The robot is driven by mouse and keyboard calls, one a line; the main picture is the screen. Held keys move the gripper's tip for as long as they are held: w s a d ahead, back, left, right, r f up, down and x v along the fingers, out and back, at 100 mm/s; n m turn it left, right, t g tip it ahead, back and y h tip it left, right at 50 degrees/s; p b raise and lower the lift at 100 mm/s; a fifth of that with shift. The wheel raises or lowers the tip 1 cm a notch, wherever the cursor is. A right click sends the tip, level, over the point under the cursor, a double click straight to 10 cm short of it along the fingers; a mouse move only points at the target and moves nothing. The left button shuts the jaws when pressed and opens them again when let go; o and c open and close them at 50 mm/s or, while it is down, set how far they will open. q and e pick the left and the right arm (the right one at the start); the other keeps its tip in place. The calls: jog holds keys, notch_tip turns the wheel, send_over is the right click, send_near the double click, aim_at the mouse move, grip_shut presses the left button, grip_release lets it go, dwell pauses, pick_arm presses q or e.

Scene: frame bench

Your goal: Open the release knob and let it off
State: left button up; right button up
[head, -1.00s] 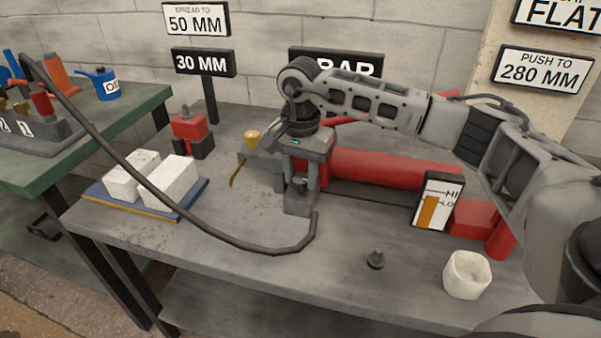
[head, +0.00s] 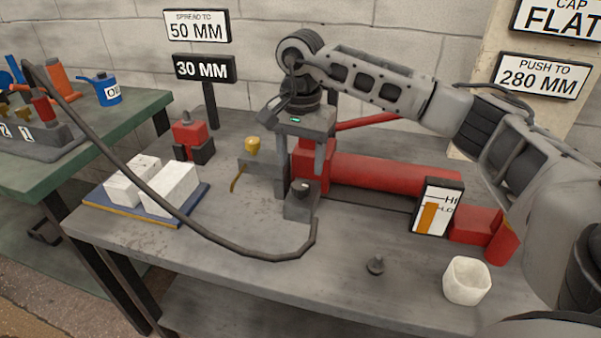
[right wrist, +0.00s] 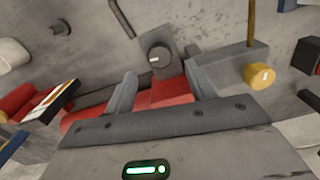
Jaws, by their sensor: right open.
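A dark round knob (head: 302,188) with a pale mark stands on a small grey block at the near end of the red pump; I take it as the release knob. It also shows in the right wrist view (right wrist: 156,58), beyond the fingertips and between their lines. My right gripper (head: 301,172) is open and empty, pointing down above the knob and apart from it. Its two fingers show in the right wrist view (right wrist: 160,90). A yellow knob (head: 252,146) with a pale mark sits on a grey block to the left. My left gripper is out of view.
A black hose (head: 270,252) loops from the knob's block across the bench to the left. The red cylinder (head: 390,170) and a level gauge (head: 437,206) lie right. A small dark plug (head: 376,265) and a white cup (head: 467,281) stand at the front. White blocks (head: 170,188) lie left.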

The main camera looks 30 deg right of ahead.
aim_at(301, 185)
notch_tip(301, 185, up, 11)
jog(key=shift+f+p, duration=0.2)
jog(key=shift+p, duration=0.2)
